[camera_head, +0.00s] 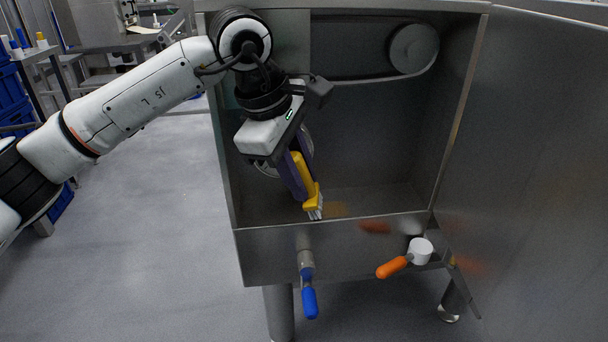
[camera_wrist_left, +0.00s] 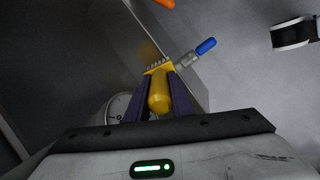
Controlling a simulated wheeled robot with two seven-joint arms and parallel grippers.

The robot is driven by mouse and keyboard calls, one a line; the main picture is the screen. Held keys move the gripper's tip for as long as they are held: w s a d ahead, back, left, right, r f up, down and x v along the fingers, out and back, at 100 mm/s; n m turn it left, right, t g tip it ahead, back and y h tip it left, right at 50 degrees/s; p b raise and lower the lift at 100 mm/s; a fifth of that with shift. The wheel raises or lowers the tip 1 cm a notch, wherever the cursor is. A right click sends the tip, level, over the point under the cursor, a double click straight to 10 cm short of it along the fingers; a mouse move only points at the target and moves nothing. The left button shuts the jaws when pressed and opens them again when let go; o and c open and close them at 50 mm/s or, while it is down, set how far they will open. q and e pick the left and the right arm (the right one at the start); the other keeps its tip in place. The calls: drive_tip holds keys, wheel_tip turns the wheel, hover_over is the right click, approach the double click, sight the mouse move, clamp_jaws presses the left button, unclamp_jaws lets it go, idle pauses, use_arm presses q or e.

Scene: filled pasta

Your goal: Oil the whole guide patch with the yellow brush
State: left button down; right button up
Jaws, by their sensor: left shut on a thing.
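My left gripper (camera_head: 301,178) reaches into the open metal cabinet, pointing down, with its purple fingers shut on the yellow brush (camera_head: 312,191). The brush's pale bristles are close to the cabinet floor near its front edge; I cannot tell if they touch. In the left wrist view the yellow brush (camera_wrist_left: 159,92) lies between the fingers of the left gripper (camera_wrist_left: 156,100), bristles at the far end. A faint amber patch (camera_head: 336,210) shows on the metal just right of the bristles. It may be the guide patch or a reflection. My right gripper is out of view.
The cabinet's front wall (camera_head: 275,257) carries a blue-handled valve (camera_head: 309,299) and an orange-handled fitting (camera_head: 393,267) below the opening. A large metal door or panel (camera_head: 540,150) stands on the right. A round disc (camera_head: 413,49) is on the back wall.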

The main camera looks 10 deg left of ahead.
use_arm(q)
drive_tip(key=shift+s+d, duration=0.3)
drive_tip(key=shift+s, duration=0.1)
drive_tip(key=shift+r+p, duration=2.15)
drive_tip(key=shift+r, duration=0.75)
drive_tip(key=shift+r+p, duration=1.15)
drive_tip(key=shift+r, duration=0.4)
drive_tip(key=shift+f, duration=0.1)
